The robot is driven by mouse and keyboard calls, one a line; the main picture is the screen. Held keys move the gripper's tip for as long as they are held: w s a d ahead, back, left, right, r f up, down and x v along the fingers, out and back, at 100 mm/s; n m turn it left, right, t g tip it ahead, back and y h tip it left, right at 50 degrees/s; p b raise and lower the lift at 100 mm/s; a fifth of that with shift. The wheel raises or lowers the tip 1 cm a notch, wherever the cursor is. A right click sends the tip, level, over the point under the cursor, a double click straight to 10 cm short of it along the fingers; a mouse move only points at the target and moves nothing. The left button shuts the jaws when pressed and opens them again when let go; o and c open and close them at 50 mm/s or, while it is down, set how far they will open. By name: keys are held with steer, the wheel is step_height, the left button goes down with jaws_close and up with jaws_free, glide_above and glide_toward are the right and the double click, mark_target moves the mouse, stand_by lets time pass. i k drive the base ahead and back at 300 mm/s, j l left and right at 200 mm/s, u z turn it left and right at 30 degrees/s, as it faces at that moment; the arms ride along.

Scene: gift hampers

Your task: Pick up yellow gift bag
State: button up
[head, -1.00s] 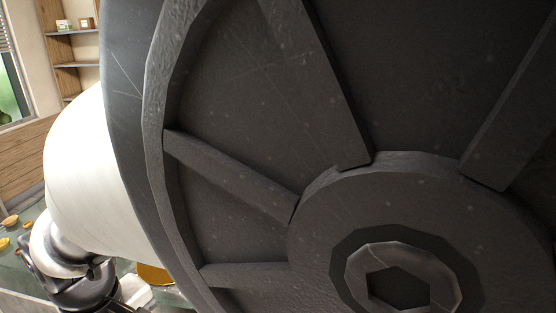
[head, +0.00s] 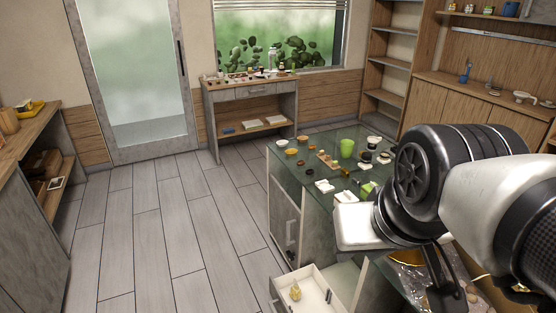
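A small yellow item (head: 296,292) stands in an open white drawer (head: 318,277) at the bottom of the head view. It is too small to tell for sure whether it is the yellow gift bag. Nothing else in view is clearly a yellow gift bag. My arm comes in from the right over the glass-topped counter. The end of my gripper (head: 447,293) points down at the lower right, apart from the drawer and to its right. Its fingers are mostly hidden or dark, so I cannot tell whether it is open or shut.
A gold-rimmed thing (head: 410,257) lies below my arm, partly hidden. A side table (head: 250,93) stands by the window, a shelf unit (head: 30,160) at left. The floor (head: 180,230) is clear.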

mark_target(295, 291)
steer(key=i+j+z, duration=0.15)
steer(key=j, duration=0.15)
steer(key=j+z, duration=0.1)
steer(key=j, duration=0.15)
steer(key=k, duration=0.6)
steer(key=i, duration=0.6)
steer(key=k+l+z, duration=0.15)
steer(key=k+z, duration=0.3)
steer(key=k, duration=0.15)
steer(key=j+z, duration=0.1)
steer(key=z, duration=1.65)
steer(key=k+j, duration=0.1)
steer(key=j, duration=0.35)
steer(key=k+j, duration=0.1)
steer(key=j, duration=0.35)
steer(key=j+z, duration=0.1)
steer(key=j, duration=0.35)
steer(key=k+j, duration=0.2)
steer(key=j, duration=0.25)
steer(key=k+j+z, duration=0.1)
steer(key=j, duration=0.35)
